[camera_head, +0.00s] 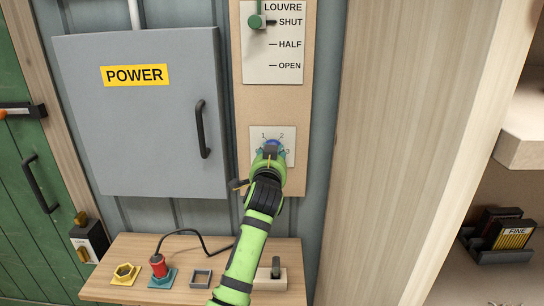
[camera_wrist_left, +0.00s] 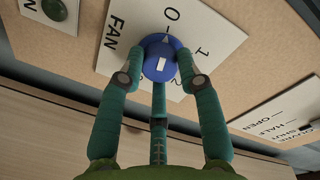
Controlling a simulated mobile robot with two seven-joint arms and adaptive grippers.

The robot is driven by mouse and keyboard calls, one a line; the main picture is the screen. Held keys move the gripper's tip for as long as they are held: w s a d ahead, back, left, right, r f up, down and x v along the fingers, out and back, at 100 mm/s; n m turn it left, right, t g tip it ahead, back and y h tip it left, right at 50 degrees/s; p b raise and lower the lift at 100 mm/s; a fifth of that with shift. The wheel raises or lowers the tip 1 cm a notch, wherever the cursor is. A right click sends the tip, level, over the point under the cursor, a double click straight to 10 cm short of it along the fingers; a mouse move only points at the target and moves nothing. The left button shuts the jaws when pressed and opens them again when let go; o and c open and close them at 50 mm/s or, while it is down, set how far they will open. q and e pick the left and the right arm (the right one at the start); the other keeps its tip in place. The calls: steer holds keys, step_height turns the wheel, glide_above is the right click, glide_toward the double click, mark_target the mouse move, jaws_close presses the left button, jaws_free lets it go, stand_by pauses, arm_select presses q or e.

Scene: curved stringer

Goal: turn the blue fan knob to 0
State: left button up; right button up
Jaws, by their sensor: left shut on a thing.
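The blue fan knob (camera_wrist_left: 157,44) sits on a white plate (camera_wrist_left: 140,22) lettered FAN, with 0 and 1 readable in the left wrist view. A white bar shows on the knob's face, and a pale pointed mark at its rim lies close to the tick by 0. My left gripper (camera_wrist_left: 160,62) is shut on the knob, with fingers on both sides and one below. My right gripper is in neither view.
Above is the louvre plate (camera_head: 288,56) with a green knob (camera_head: 256,21) at SHUT. A grey POWER cabinet (camera_head: 140,115) with a black handle stands left. A wooden shelf (camera_head: 205,258) below holds a red plug (camera_head: 158,265) and a switch (camera_head: 275,268). A wooden panel stands right.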

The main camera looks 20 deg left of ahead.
arm_select(q)
steer(key=shift+r, duration=0.1)
stand_by(0.3)
steer(key=o, duration=1.1)
steer(key=shift+o, duration=0.2)
steer(key=v, duration=1.2)
